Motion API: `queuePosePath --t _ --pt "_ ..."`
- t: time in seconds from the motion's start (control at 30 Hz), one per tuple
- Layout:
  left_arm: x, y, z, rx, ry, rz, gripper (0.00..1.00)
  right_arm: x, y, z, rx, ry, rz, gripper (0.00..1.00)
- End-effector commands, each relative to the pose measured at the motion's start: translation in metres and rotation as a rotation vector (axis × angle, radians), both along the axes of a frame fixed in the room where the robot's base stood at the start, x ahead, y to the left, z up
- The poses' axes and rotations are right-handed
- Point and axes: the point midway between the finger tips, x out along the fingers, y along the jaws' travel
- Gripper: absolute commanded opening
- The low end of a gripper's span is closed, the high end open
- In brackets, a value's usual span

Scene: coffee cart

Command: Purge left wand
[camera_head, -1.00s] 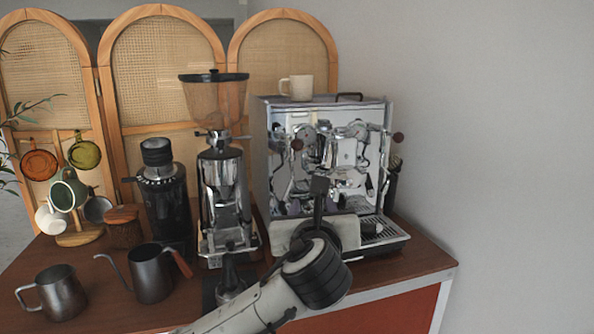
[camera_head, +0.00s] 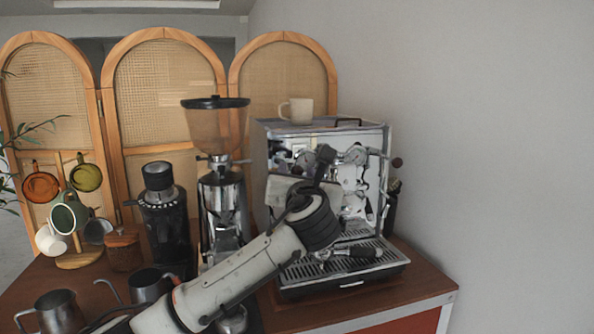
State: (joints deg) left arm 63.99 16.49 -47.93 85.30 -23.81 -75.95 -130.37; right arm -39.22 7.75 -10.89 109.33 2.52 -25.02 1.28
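The chrome espresso machine (camera_head: 376,215) stands at the right of the counter. My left gripper (camera_head: 325,155) is raised in front of the machine's upper front, left of its middle. Its pale hand and dark wrist cover the left side of the front, so the left steam wand and its knob are hidden. I cannot tell whether the fingers are open or shut, or whether they touch anything. The right knob (camera_head: 397,162) shows at the machine's right edge. My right gripper is out of view.
A portafilter (camera_head: 352,252) lies on the drip tray (camera_head: 345,271). A tall grinder (camera_head: 222,195) and a black grinder (camera_head: 163,215) stand to the left. A cup (camera_head: 298,110) sits on the machine. Metal pitchers (camera_head: 60,315) stand at front left.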

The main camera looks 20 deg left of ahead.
Motion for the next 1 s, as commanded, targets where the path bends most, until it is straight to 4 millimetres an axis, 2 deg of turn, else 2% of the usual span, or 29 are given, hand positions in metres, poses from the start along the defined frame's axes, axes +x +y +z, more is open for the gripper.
queuePosePath --t 0.3,0.53,0.77,1.0 --pt "0.0031 0.001 -0.0001 -0.001 0.0 -0.001 0.4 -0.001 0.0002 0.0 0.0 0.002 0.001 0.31" --pt "0.0028 0.001 0.0 -0.001 0.0 -0.001 0.01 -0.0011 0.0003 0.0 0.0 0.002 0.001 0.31" --pt "0.0027 0.0009 0.002 -0.011 0.012 0.0 0.0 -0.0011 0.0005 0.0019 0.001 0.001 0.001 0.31" --pt "0.0031 0.0004 0.0094 -0.073 0.099 -0.001 0.0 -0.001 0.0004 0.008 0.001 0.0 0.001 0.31"
